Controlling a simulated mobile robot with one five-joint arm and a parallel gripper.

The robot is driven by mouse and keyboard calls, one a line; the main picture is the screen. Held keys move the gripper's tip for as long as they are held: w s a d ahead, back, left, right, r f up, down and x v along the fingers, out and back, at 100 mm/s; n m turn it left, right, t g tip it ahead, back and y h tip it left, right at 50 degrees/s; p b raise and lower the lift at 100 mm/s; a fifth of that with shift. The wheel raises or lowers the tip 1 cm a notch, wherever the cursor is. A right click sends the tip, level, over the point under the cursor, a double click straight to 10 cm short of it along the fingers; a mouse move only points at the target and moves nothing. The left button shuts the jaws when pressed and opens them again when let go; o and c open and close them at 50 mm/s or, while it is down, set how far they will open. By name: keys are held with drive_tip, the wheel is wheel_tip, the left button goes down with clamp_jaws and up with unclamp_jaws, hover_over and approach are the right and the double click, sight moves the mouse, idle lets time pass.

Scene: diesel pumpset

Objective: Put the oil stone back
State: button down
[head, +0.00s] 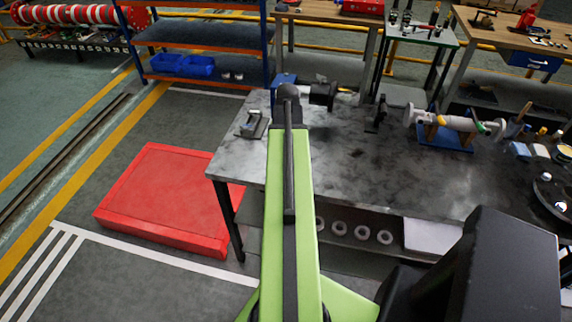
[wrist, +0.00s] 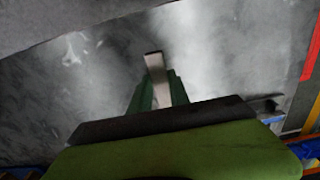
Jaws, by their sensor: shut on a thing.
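My gripper (wrist: 157,90) shows in the wrist view, with its green fingers shut on a pale grey-beige bar, which I take to be the oil stone (wrist: 154,64). The stone sticks out past the fingertips, pointing up in the picture. Behind it is a blurred grey mottled surface; I cannot tell how far below the stone it lies. In the head view my green arm reaches over the left part of the metal-topped workbench (head: 345,180). I cannot make out the fingers or the stone in that view.
A small metal holder (head: 252,124) stands at the bench's left end. A blue stand with a shaft assembly (head: 447,130) is at the right, near small tools and containers. The bench middle is mostly clear. A red platform (head: 165,195) lies on the floor at left.

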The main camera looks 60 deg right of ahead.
wheel_tip(320, 180, down, 4)
drive_tip(key=b, duration=0.4)
drive_tip(key=shift+f, duration=0.15)
drive_tip(key=shift+r, duration=0.2)
drive_tip(key=shift+f, duration=0.1)
drive_tip(key=c, duration=1.7)
unclamp_jaws()
drive_tip(key=shift+f, duration=0.1)
drive_tip(key=o, duration=0.5)
drive_tip(key=shift+c, duration=0.2)
wheel_tip(320, 180, up, 13)
drive_tip(key=p, duration=1.2)
drive_tip(key=shift+d+f+p, duration=0.1)
drive_tip(key=shift+f+p, duration=0.05)
drive_tip(key=shift+p, duration=0.2)
drive_tip(key=shift+f, duration=0.1)
